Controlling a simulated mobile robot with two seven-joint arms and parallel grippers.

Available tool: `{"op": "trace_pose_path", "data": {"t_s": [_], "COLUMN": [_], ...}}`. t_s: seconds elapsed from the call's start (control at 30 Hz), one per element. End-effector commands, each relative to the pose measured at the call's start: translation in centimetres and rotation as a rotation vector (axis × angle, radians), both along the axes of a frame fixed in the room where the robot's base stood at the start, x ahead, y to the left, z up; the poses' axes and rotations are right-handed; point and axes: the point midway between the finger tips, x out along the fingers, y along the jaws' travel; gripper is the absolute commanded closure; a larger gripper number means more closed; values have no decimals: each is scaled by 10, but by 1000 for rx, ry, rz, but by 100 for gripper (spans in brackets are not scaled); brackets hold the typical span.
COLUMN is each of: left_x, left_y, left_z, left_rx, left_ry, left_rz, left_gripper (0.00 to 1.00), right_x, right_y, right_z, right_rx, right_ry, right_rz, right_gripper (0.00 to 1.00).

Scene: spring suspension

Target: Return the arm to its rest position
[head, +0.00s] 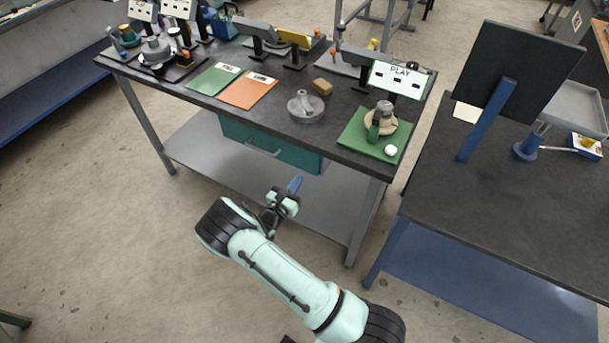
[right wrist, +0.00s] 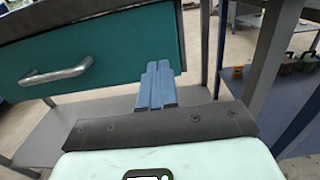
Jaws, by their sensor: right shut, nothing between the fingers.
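My right arm reaches in from the bottom right in the head view. Its gripper (head: 294,185) is shut and empty, in the air in front of the workbench (head: 330,147), below the level of its top. In the right wrist view the blue fingers (right wrist: 158,85) are together with nothing between them. A teal drawer (right wrist: 110,55) with a metal handle is behind them, and it also shows in the head view (head: 270,147). The fingers look apart from the drawer and the handle. My left gripper is not in view.
The bench top holds a green mat (head: 358,140) with a part on it, a metal flanged part (head: 306,106), and green and orange cards (head: 248,90). A second dark table (head: 500,190) stands at the right. The floor (head: 120,240) left of my arm is clear.

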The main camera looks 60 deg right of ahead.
Motion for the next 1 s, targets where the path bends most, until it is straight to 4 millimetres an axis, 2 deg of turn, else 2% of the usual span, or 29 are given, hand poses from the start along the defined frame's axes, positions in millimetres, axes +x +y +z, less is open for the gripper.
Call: {"op": "trace_pose_path", "data": {"t_s": [0.03,0.1,0.3,0.5,0.77,0.87,0.97,1.0], "left_x": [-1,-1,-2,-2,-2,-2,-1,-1], "left_y": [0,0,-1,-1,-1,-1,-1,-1], "left_z": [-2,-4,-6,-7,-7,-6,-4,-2], "left_rx": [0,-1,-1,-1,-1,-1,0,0], "left_ry": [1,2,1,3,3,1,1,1], "left_rz": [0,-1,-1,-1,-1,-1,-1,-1], "left_gripper": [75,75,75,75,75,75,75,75], "right_x": [0,-2,-5,-6,-7,-20,-53,-73], "right_y": [14,31,66,81,82,81,81,85], "right_z": [-2,-2,-3,-2,-3,-14,-42,-57], "right_rx": [4,3,4,3,6,49,167,236], "right_ry": [1,1,1,2,3,11,26,29], "right_rz": [5,4,3,2,-2,-42,-149,-216], "right_gripper": [100,100,100,100,100,100,100,100]}}
